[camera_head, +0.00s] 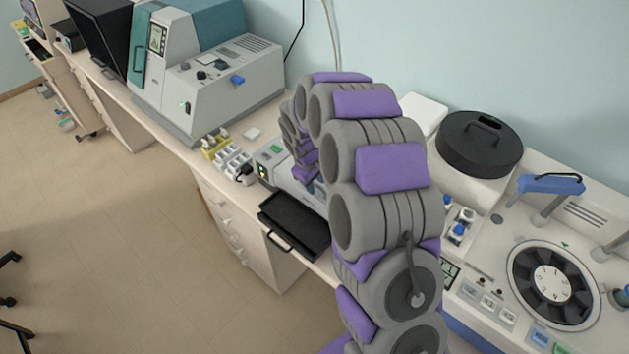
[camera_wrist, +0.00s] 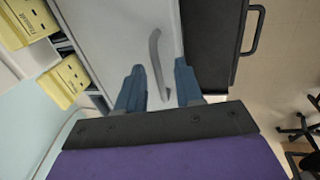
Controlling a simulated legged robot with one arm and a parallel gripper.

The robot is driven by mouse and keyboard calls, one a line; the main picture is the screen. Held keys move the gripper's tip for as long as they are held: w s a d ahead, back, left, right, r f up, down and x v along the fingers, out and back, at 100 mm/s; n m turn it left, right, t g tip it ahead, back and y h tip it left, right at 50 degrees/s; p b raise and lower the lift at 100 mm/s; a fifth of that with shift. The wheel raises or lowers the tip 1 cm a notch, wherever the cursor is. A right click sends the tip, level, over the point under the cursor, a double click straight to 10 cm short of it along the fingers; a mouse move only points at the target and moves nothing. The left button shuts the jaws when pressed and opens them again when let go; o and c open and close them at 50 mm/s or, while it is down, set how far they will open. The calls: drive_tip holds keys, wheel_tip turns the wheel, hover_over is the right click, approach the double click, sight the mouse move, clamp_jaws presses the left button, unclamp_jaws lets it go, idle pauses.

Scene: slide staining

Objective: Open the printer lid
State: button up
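The printer is a low light-coloured box; in the head view its front panel (camera_head: 268,168) shows, and the rest is mostly hidden behind my arm. In the wrist view its white lid (camera_wrist: 115,30) fills the upper middle, with a curved grey handle (camera_wrist: 155,55) on it. The lid looks closed. My gripper (camera_wrist: 158,69) is open, its two blue fingers on either side of the handle with gaps on both sides. I cannot tell how far the fingertips are above the lid.
A black tray (camera_head: 292,228) with a front handle juts past the counter edge; it also shows in the wrist view (camera_wrist: 212,45). Yellow boxes (camera_wrist: 65,82) stand beside the printer. A large teal-and-grey machine (camera_head: 205,75) is to the left, and a machine with a round rotor (camera_head: 552,284) to the right.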

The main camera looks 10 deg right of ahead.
drive_tip(key=shift+c, duration=0.2)
drive_tip(key=shift+d, duration=0.2)
drive_tip(key=c, duration=0.5)
clamp_jaws()
idle(0.4)
